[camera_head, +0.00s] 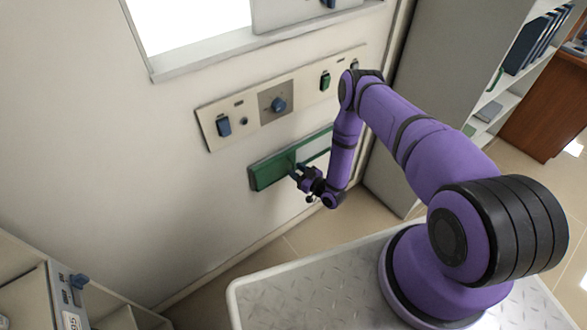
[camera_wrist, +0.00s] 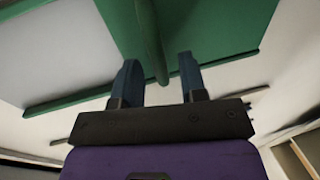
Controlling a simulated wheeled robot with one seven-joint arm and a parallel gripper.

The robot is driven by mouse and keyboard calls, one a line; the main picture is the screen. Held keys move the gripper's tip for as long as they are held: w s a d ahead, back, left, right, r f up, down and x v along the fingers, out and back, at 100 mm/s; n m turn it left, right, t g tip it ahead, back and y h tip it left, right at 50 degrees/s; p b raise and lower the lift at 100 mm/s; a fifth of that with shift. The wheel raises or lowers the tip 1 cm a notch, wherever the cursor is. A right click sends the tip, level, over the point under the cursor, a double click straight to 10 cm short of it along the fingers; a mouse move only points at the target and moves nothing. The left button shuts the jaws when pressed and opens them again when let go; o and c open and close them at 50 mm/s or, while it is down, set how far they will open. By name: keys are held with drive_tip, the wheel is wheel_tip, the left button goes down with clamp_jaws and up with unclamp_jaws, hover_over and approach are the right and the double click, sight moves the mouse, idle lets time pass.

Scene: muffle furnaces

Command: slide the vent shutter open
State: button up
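The vent shutter (camera_head: 271,173) is a green panel low on the wall, at the left part of a long green-railed frame. A pale area shows to its right in the head view. In the wrist view the green shutter (camera_wrist: 215,35) fills the upper middle, with the pale area (camera_wrist: 55,50) to its left. A green bar-like handle (camera_wrist: 149,40) stands out from the shutter. My gripper (camera_head: 297,171) is at the shutter's front. In the wrist view its two fingers (camera_wrist: 160,80) are apart, with the handle's end between them and gaps visible on both sides.
A wall panel (camera_head: 250,104) with a blue switch (camera_head: 224,126), a blue knob (camera_head: 278,104) and a green switch (camera_head: 325,81) is above the shutter. A window ledge (camera_head: 200,65) is higher up. A grey cabinet (camera_head: 440,60) stands at right; a unit with a blue knob (camera_head: 79,281) is at lower left.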

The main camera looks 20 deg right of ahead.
drive_tip(key=shift+x, duration=1)
clamp_jaws()
drive_tip(key=w+d, duration=0.1)
drive_tip(key=d, duration=0.4)
drive_tip(key=w+d, duration=0.2)
drive_tip(key=d, duration=0.4)
drive_tip(key=w+d, duration=0.2)
drive_tip(key=d, duration=0.3)
drive_tip(key=shift+w+d, duration=0.2)
drive_tip(key=shift+d, duration=0.15)
unclamp_jaws()
drive_tip(key=shift+d, duration=0.1)
drive_tip(key=v, duration=1)
drive_tip(key=shift+s+d, duration=0.15)
drive_tip(key=shift+s, duration=0.2)
